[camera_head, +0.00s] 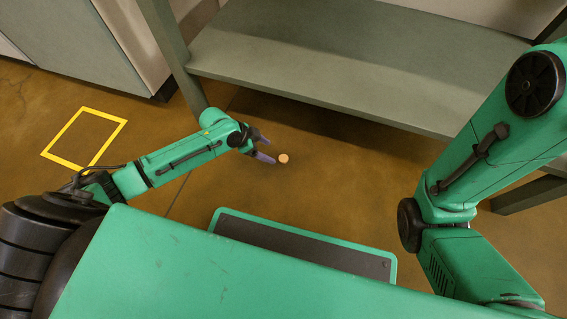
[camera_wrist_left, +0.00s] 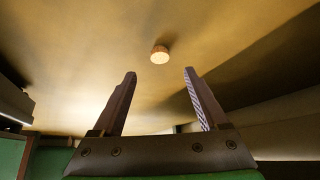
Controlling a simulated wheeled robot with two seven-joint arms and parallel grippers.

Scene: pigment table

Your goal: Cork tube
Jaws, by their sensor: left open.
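A small round tan cork (camera_head: 283,158) shows against the brown floor in the head view, just past the fingertips of my left gripper (camera_head: 266,149). It appears to lie on the floor. The left wrist view also shows the cork (camera_wrist_left: 160,55), centred between the fingers and a little beyond their tips. My left gripper (camera_wrist_left: 160,74) is open and empty, with clear space between its two fingers. The cork is apart from both fingers. My right arm shows at the right of the head view, but its gripper is out of sight.
A grey-green table or bench with a low shelf (camera_head: 350,70) stands behind the cork, its leg (camera_head: 172,50) left of centre. A yellow square outline (camera_head: 121,122) marks the floor at left. Open floor (camera_head: 225,185) surrounds the cork.

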